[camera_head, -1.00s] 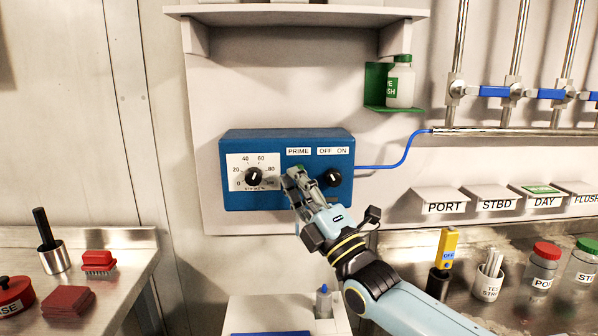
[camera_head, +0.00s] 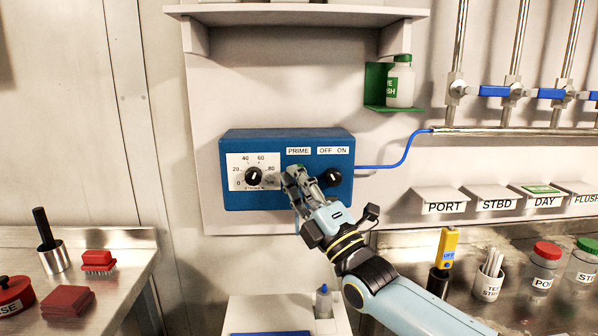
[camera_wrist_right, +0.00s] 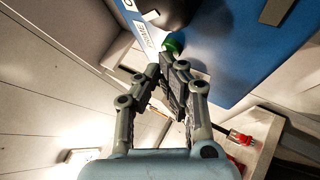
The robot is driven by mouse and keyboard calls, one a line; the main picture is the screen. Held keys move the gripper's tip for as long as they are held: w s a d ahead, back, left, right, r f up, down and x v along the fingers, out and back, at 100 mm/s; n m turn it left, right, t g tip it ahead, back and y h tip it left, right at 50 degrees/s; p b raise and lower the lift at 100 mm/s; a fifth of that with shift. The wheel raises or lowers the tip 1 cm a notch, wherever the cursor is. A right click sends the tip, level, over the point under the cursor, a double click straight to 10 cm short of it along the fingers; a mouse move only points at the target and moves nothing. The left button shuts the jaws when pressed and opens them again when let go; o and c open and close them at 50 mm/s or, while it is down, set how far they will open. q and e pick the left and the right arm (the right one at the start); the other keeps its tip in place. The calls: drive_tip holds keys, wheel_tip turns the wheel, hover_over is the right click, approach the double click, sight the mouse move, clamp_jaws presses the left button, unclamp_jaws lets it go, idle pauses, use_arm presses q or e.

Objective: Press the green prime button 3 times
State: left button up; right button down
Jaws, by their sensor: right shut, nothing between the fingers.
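The blue control box (camera_head: 235,140) is on the wall, with a PRIME label (camera_head: 298,151) on its front. The green prime button (camera_wrist_right: 173,43) shows in the right wrist view just beyond my fingertips. In the head view my fingers hide most of it, leaving only a sliver of green. My right gripper (camera_head: 293,174) is shut and empty, its tips at the button below the label. In the right wrist view the closed fingertips (camera_wrist_right: 168,62) are very close to the button; I cannot tell whether they touch. My left gripper is not in view.
A black dial knob (camera_head: 254,176) is left of my fingers, and a black OFF/ON knob (camera_head: 333,177) is close on their right. A blue tube (camera_head: 400,160) leaves the box's right side. A shelf (camera_head: 300,14) is above.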

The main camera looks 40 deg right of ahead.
drive_tip(key=shift+s, duration=0.1)
drive_tip(key=shift+s+a+p, duration=0.45)
drive_tip(key=shift+s+p, duration=0.05)
drive_tip(key=shift+s, duration=0.15)
drive_tip(key=s+a, duration=0.1)
drive_tip(key=s+p, duration=0.1)
drive_tip(key=s+a+p, duration=0.1)
drive_tip(key=s, duration=0.1)
drive_tip(key=shift+s+a, duration=0.1)
drive_tip(key=shift+a, duration=0.2)
idle(2.0)
